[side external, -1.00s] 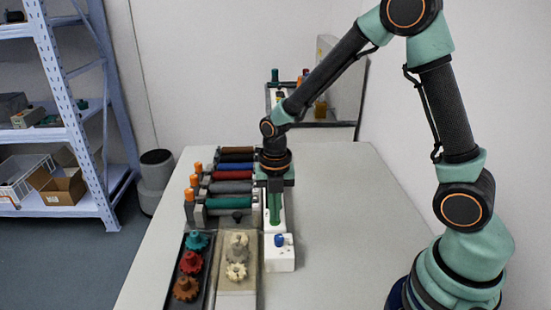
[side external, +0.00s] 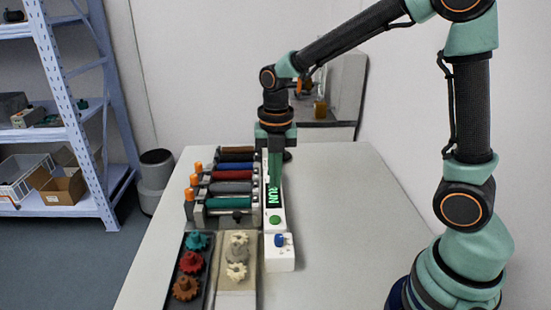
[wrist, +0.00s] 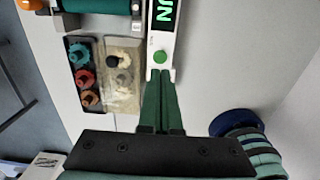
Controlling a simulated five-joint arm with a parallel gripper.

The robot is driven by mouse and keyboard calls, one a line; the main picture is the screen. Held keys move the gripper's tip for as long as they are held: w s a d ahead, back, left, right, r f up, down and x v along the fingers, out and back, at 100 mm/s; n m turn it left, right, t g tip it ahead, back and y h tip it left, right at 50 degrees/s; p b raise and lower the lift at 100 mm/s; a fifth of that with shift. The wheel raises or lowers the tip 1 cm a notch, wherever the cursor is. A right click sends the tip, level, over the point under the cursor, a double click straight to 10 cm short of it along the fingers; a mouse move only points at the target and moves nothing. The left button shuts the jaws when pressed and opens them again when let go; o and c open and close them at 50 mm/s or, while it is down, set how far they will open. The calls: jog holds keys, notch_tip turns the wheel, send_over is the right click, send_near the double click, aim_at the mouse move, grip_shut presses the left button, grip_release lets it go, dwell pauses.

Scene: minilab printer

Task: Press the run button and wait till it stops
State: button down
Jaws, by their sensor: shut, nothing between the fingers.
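The white control strip (side external: 276,260) lies along the table beside the roller rack. Its display (side external: 273,196) reads RUN in green letters; the wrist view shows part of this display (wrist: 164,14). A round green button (side external: 275,219) sits just in front of the display, and it also shows in the wrist view (wrist: 159,57). My gripper (side external: 273,183) is shut and empty, fingers pointing down, above the strip near the display. In the wrist view my fingertips (wrist: 161,74) appear close beside the button and do not cover it. Their height above the strip is hard to judge.
A blue knob (side external: 280,240) stands on the strip's near end. Several coloured rollers (side external: 231,188) lie in the rack to the left. A dark tray (side external: 178,278) of coloured gears and a beige tray (side external: 237,289) of pale gears are nearer. The table's right side is clear.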

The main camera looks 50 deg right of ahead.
jog(key=shift+r, duration=2.15)
jog(key=s+d+r+m+t, duration=0.1)
jog(key=s+m, duration=0.3)
jog(key=m, duration=0.9)
jog(key=s+d+r+m+t, duration=0.1)
jog(key=s+r+m+t, duration=0.3)
jog(key=m, duration=1)
jog(key=shift+s+r, duration=0.15)
jog(key=shift+s, duration=0.5)
jog(key=shift+d, duration=0.1)
